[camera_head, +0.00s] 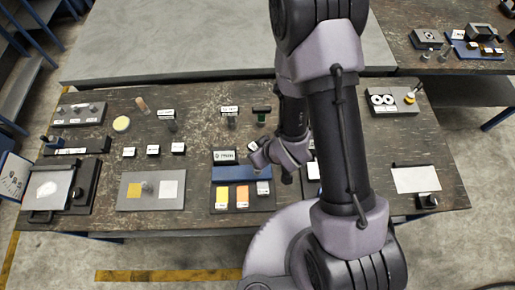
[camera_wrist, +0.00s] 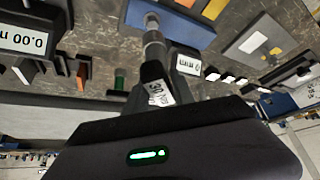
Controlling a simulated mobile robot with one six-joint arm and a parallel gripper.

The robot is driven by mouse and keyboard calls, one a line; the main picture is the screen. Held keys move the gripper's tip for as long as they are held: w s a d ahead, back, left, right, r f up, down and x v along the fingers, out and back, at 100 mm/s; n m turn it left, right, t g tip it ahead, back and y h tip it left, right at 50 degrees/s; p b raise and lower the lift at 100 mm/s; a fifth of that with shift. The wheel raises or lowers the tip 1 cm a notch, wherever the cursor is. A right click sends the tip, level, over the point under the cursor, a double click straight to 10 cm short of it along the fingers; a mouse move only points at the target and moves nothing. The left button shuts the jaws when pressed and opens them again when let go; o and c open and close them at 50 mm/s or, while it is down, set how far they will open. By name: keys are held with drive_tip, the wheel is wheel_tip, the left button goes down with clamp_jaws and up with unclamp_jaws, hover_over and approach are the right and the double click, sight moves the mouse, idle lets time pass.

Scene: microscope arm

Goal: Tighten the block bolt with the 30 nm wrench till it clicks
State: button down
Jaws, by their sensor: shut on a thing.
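My gripper (camera_wrist: 163,104) is shut on the wrench (camera_wrist: 153,50), whose white label reads 30, in the wrist view. The wrench's grey shaft points away from my gripper. Its far end meets a dark block with a bluish face (camera_wrist: 180,24), likely the block with the bolt. The bolt itself is hidden, so I cannot tell how well the wrench head sits on it. In the head view my wrist is low over the bench, right of the blue strip (camera_head: 243,173); the wrench cannot be made out there.
The workbench (camera_head: 200,110) carries several labelled stations. A grey mat (camera_head: 122,190) with yellow and white squares lies to the left.

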drive_tip(key=shift+d+r+n, duration=0.1)
drive_tip(key=shift+r+n, duration=0.05)
drive_tip(key=shift+n, duration=0.45)
drive_tip(key=shift+g+y, duration=0.3)
drive_tip(key=shift+a+f+b, duration=0.3)
drive_tip(key=shift+f+b, duration=0.1)
drive_tip(key=shift+f, duration=0.2)
wheel_tip(320, 180, down, 3)
drive_tip(key=b, duration=0.3)
drive_tip(key=shift+r, duration=0.2)
drive_tip(key=shift+d+r, duration=0.1)
drive_tip(key=shift+n, duration=0.3)
drive_tip(key=shift+r+n+g+y+p, duration=0.1)
drive_tip(key=shift+n+g+y+p, duration=0.2)
drive_tip(key=shift+n+p, duration=0.45)
drive_tip(key=shift+f+b, duration=1.65)
drive_tip(key=shift+b, duration=0.45)
